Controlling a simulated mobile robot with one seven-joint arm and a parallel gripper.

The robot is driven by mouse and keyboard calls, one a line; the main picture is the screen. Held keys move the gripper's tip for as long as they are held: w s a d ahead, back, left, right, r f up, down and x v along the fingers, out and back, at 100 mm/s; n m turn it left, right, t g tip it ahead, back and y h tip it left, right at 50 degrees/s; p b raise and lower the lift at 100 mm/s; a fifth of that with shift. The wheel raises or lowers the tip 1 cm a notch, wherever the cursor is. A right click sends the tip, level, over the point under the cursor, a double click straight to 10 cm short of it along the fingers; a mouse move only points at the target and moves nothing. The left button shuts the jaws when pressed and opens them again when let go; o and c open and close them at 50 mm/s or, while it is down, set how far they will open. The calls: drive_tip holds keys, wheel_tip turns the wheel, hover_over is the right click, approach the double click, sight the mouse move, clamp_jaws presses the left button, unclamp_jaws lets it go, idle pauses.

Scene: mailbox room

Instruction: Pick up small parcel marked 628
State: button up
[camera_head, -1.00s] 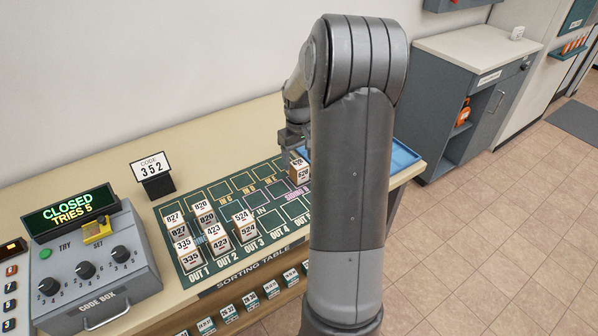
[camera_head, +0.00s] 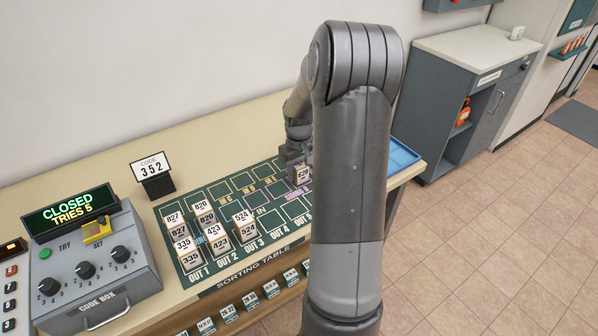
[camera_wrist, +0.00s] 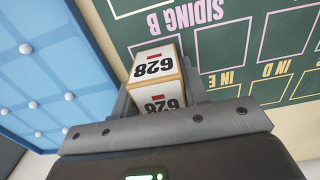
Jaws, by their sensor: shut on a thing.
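The small parcel marked 628 (camera_wrist: 153,64) is a white-faced box with brown edges, a black number and a small red mark. In the wrist view it sits between the fingers of my gripper (camera_wrist: 160,88), which is shut on it. In the head view the parcel (camera_head: 302,174) shows beside my arm, at the sorting table's green mat (camera_head: 262,192). My gripper (camera_head: 296,158) is partly hidden there by my arm. I cannot tell whether the parcel touches the mat.
Several other parcels, such as one marked 524 (camera_head: 246,228), stand on the mat's left part. A blue tray (camera_head: 403,155) lies at the table's right end. The code box (camera_head: 95,270) and a code sign (camera_head: 152,170) stand left. The mat's middle squares are clear.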

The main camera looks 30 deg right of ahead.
drive_tip(key=c, duration=0.4)
drive_tip(key=shift+r, duration=0.1)
